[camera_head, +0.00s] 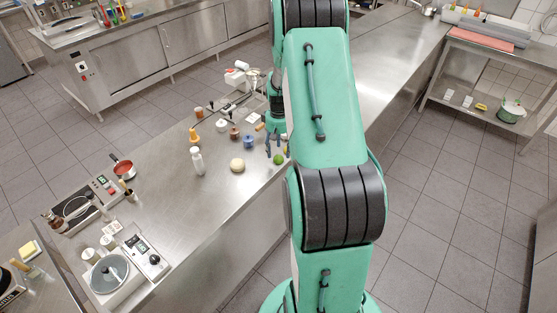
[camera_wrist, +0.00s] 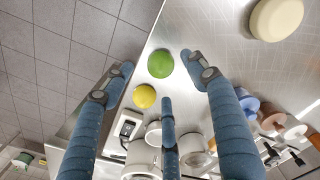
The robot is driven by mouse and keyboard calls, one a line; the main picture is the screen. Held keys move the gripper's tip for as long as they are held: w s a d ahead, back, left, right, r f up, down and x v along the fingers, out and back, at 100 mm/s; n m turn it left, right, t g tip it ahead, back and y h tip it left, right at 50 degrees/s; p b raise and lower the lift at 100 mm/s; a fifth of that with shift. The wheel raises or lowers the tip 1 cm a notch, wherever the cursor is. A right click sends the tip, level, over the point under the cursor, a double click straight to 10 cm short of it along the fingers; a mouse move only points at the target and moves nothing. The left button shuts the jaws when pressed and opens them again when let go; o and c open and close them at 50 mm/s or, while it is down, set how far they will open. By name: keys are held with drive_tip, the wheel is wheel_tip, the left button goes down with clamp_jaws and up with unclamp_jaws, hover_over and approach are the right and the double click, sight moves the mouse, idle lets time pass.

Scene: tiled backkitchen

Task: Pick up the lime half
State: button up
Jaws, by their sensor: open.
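The lime half (camera_head: 278,159) is a small green round piece on the steel counter near its right edge. In the wrist view the lime half (camera_wrist: 161,63) lies between and beyond my spread fingertips, its rounded green side showing. My gripper (camera_head: 274,143), with blue-grey fingers, is open and empty just above and behind the lime half in the head view. The fingers of my gripper (camera_wrist: 157,70) spread around the lime half in the wrist view. I cannot tell the remaining gap, and no clear contact shows.
A yellow round piece (camera_wrist: 144,97) lies close to the lime half. The counter edge is close on the right. The front-left counter surface (camera_head: 190,215) is clear.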

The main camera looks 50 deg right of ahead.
sight(279, 156)
drive_tip(key=shift+f, duration=2.1)
drive_tip(key=c, duration=1.2)
